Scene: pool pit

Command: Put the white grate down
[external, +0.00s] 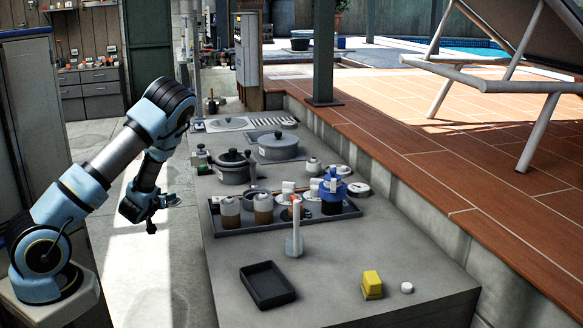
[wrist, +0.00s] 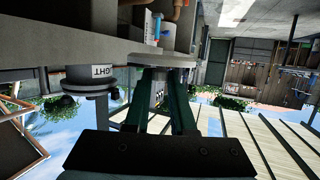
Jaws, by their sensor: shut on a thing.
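My gripper (external: 170,201) hangs just left of the grey counter, beside its left edge, in the external view. In the wrist view my gripper (wrist: 162,85) has its two dark green fingers closed in on a thin pale disc (wrist: 162,61), seen almost edge-on at the fingertips. I take this disc for the white grate; its slots do not show from this angle. In the external view the held piece is too small and dark to make out.
The counter (external: 330,270) holds a long dark tray (external: 232,232) with jars, a small black tray (external: 267,285), a yellow block (external: 372,285), a white cap (external: 407,287), a white-red upright stick (external: 295,235) and pots (external: 233,167).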

